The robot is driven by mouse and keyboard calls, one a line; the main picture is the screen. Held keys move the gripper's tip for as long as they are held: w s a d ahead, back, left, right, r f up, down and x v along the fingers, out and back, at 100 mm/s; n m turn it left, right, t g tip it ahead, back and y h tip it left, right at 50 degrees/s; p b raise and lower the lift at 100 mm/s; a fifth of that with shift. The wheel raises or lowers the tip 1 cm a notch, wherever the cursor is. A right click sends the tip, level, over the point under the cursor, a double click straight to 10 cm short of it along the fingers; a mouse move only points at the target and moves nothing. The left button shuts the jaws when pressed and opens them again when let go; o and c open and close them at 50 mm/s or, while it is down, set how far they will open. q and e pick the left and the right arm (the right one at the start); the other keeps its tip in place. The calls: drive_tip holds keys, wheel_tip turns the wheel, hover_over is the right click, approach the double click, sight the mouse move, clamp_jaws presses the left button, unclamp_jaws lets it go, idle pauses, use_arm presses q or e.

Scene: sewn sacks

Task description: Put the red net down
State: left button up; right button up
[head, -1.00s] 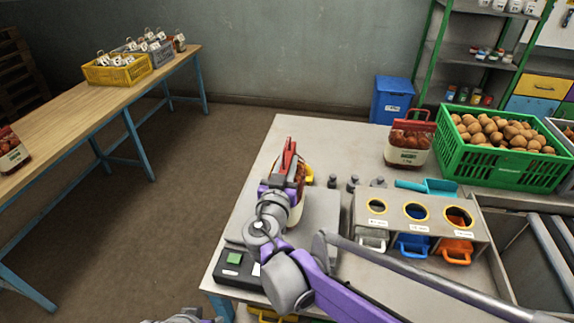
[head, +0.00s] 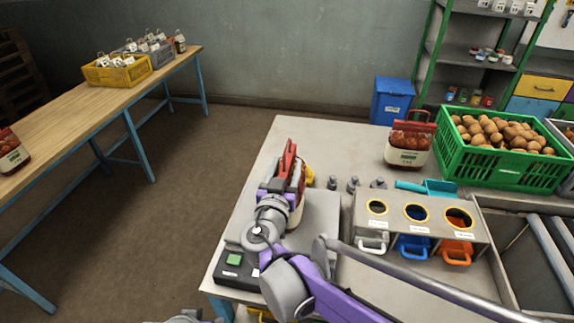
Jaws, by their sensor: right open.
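A red net (head: 299,190) with a pale label band stands on the grey scale plate (head: 322,222) near the left end of the steel table. Its red top strip (head: 289,155) rises above my right gripper (head: 283,178). My right gripper is open at the upper part of this net, and its wrist hides much of the net. I cannot tell whether the fingers touch it.
Another red net (head: 408,150) stands beside the green crate (head: 507,172) of brown produce. A third is on the wooden table (head: 75,115) at left. Small weights (head: 353,184) and a holder with scoops (head: 420,213) stand right of the scale.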

drive_tip(key=s+a, duration=0.2)
drive_tip(key=s, duration=0.9)
drive_tip(key=s+d+f+g, duration=0.3)
drive_tip(key=s+d+f, duration=0.1)
drive_tip(key=d, duration=0.3)
drive_tip(key=s+d+f+g, duration=0.4)
drive_tip(key=d+f, duration=0.3)
drive_tip(key=s+d+f+g, duration=0.3)
drive_tip(key=d+f, duration=0.3)
drive_tip(key=d, duration=0.1)
drive_tip(key=shift+s+n+g+b, duration=0.35)
drive_tip(key=shift+s+n+g, duration=0.05)
drive_tip(key=s+a+f+n+g+y, duration=0.1)
drive_tip(key=s+f+y, duration=0.2)
drive_tip(key=s, duration=0.3)
drive_tip(key=shift+s+f, duration=0.15)
drive_tip(key=shift+f, duration=0.2)
idle(0.6)
